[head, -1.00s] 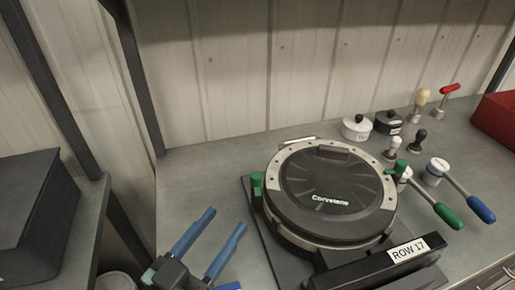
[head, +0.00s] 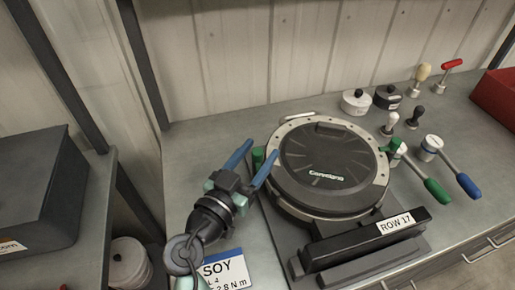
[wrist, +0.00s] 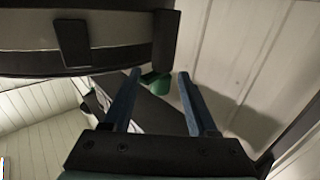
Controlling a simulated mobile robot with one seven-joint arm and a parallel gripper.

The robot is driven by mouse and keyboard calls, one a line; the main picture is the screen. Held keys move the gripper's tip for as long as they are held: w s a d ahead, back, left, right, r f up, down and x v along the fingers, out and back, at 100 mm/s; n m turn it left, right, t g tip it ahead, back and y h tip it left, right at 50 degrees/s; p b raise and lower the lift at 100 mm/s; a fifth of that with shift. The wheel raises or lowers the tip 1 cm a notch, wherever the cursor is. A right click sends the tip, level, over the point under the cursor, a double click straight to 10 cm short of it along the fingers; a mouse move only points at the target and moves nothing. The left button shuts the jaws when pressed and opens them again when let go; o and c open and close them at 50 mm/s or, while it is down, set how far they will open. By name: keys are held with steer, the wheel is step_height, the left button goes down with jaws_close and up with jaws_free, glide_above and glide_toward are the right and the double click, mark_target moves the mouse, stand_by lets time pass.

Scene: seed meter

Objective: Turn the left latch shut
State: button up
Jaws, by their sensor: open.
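The seed meter (head: 325,172) is a round black-lidded housing with a grey rim on the bench. Its green left latch (head: 258,158) stands at the left of the rim, partly hidden by a finger. My gripper (head: 259,150) has blue fingers, open, with one on each side of the latch in the picture. In the wrist view, the green latch (wrist: 157,83) shows between the fingertips, closer to the left finger. I cannot tell whether a finger touches it. Another green latch (head: 392,147) is at the right of the rim.
A ROW 17 block (head: 365,245) lies in front of the meter. Handles with green (head: 436,190) and blue (head: 467,185) grips, knobs and a red bin (head: 497,98) are at right. A SOY card (head: 224,270) lies under my arm. A bucket (head: 130,263) stands at lower left.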

steer(key=shift+w+d, duration=0.1)
steer(key=shift+w, duration=0.05)
steer(key=shift+c, duration=0.3)
jaws_close()
